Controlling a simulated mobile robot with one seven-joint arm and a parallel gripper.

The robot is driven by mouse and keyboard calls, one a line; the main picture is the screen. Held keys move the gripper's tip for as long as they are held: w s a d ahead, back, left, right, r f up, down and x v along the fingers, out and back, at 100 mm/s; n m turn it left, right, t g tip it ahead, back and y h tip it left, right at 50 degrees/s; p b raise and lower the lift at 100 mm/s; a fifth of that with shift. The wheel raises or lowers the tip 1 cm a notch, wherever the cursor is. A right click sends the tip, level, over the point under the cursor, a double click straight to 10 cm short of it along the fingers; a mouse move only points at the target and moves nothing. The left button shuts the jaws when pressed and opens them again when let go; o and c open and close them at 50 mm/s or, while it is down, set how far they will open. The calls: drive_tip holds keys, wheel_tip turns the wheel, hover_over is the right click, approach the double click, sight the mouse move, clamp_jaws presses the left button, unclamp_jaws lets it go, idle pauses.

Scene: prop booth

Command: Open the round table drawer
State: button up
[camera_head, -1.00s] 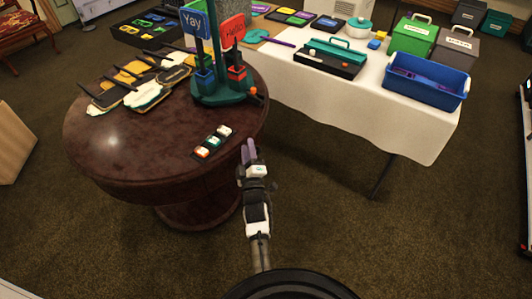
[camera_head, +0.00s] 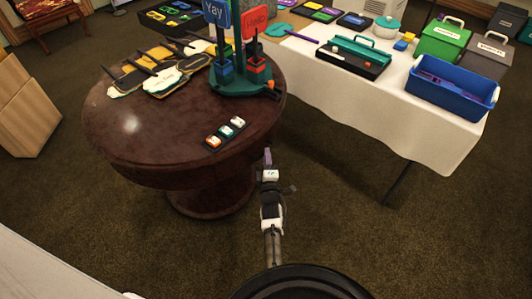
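The round table (camera_head: 130,124) is dark reddish-brown wood on a thick pedestal, at the left of the view. Its side apron (camera_head: 200,178) shows below the top, but I cannot make out a drawer front or handle on it. My gripper (camera_head: 267,158) is in front of the table's right side, just off its edge, pointing away from me. Its purple fingers look narrow from here. I see nothing held, but I cannot tell whether the fingers are open or shut.
The table holds a sign stand (camera_head: 240,82), several paddles (camera_head: 160,80) and a small black button strip (camera_head: 225,132). A white-clothed table (camera_head: 400,110) with a blue bin (camera_head: 451,92) stands at the right. Carpet (camera_head: 340,230) is clear between and in front. A pale surface (camera_head: 40,265) fills the lower left.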

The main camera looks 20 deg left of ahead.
drive_tip(key=shift+x, duration=1.5)
clamp_jaws()
